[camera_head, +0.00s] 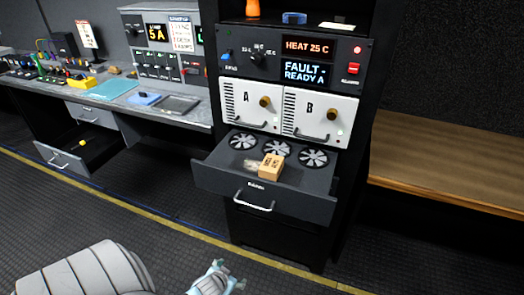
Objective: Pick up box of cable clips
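A small tan cardboard box (271,165) with dark print sits in the pulled-out black drawer (290,200) of the rack, in front of the fans. Its print is too small to read, so I cannot confirm that it holds cable clips. My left gripper (231,274) is low at the bottom edge, well below and in front of the drawer, apart from the box. Its fingers look spread with nothing between them. My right gripper is out of view.
The rack (316,75) has panels A and B above the drawer. A wooden bench (450,165) stands right. A grey console desk (180,118) with an open drawer (75,158) is left. The floor in front is clear.

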